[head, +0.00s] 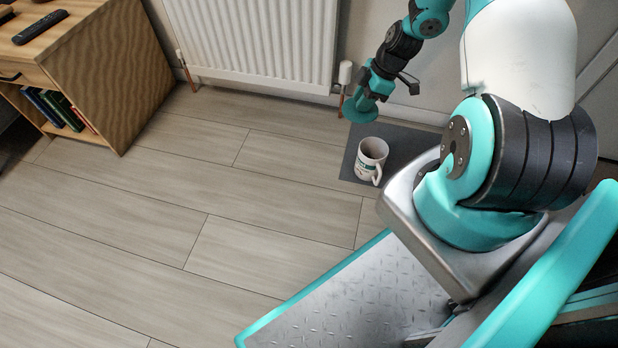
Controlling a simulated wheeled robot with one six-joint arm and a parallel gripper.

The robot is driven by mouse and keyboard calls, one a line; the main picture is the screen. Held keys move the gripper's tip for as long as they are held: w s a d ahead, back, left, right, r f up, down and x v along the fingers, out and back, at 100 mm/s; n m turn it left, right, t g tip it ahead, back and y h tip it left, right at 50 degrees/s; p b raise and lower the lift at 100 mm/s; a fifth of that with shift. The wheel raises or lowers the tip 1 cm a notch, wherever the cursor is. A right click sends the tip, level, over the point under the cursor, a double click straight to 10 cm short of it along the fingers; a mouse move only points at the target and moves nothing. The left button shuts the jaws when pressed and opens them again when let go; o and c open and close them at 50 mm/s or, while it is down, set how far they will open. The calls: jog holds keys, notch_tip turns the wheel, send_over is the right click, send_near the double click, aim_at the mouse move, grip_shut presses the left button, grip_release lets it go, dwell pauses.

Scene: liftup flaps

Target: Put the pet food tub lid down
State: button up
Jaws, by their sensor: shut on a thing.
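My gripper (367,97) is above and slightly left of the tub, pointing down, and is shut on a flat teal disc, which looks like the lid (358,111). The lid is apart from the tub's rim in the picture. The fingertips are small and partly hidden, so the exact grip is unclear.
A white radiator (258,42) is on the wall behind, with a pipe and a white valve (346,72) close to my gripper. A wooden cabinet (125,75) with books and remotes stands at the upper left. The plank floor (150,215) between is clear.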

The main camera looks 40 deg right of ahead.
jog(key=w+a+f+n+g+b, duration=0.1)
jog(key=w+a+f+n+g, duration=0.1)
jog(key=a+f+n, duration=0.45)
jog(key=w+a+f+n+g, duration=0.2)
jog(key=a+n, duration=0.1)
jog(key=a, duration=0.7)
jog(key=shift+y, duration=0.3)
jog(key=f+b, duration=0.3)
jog(key=f, duration=0.2)
jog(key=f+b, duration=0.2)
jog(key=f, duration=0.3)
jog(key=f+b, duration=0.3)
jog(key=f, duration=0.2)
jog(key=shift+s+a+f+b, duration=0.15)
jog(key=shift+s+a+b, duration=0.1)
jog(key=shift+b, duration=0.1)
notch_tip(320, 180, down, 5)
jog(key=b, duration=0.3)
jog(key=shift+r, duration=0.2)
jog(key=shift+f, duration=0.1)
jog(key=o, duration=0.5)
jog(key=shift+f, duration=0.1)
jog(key=shift+c, duration=0.2)
jog(key=o, duration=0.4)
jog(key=shift+o, duration=0.2)
